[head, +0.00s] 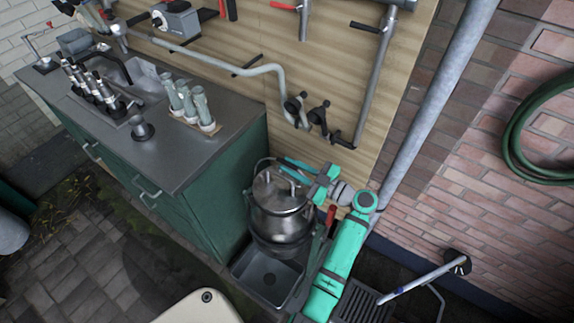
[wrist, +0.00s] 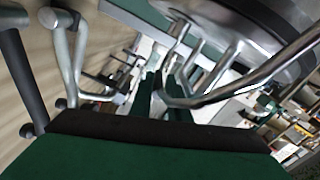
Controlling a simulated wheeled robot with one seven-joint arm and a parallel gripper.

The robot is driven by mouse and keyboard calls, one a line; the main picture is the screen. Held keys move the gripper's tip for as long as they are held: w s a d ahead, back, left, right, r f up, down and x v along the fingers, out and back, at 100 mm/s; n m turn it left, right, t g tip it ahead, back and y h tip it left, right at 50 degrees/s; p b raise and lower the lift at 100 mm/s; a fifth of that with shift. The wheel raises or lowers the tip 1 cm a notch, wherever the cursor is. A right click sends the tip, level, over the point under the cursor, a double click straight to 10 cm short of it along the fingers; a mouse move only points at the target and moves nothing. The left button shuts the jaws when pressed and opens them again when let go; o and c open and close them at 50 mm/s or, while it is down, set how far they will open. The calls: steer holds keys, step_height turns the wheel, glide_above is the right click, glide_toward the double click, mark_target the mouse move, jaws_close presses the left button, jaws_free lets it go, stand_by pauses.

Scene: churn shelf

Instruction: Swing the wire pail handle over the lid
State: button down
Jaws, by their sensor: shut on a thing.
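The steel pail (head: 282,222) stands upright below the right end of the counter, with its round lid (head: 268,188) on top. Its thin wire handle (head: 257,163) arcs up beside the lid on the wall side. My gripper (head: 288,162) is at the far side of the lid, beside the handle's upper part. In the wrist view the bent wire handle (wrist: 245,82) runs down to my gripper (wrist: 166,98), which is shut on it. The pail's rounded metal underside or rim fills the top right there. The exact grip contact is small and partly hidden.
A grey basin (head: 268,287) lies below the pail. The green cabinet (head: 235,180) is close on the left. The wooden back panel (head: 300,80) carries pipes and valves (head: 318,113) above my gripper. A slanted grey pipe (head: 430,100) runs to the right.

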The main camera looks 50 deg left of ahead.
steer(key=shift+w+d, duration=0.1)
steer(key=c, duration=1.8)
jaws_free()
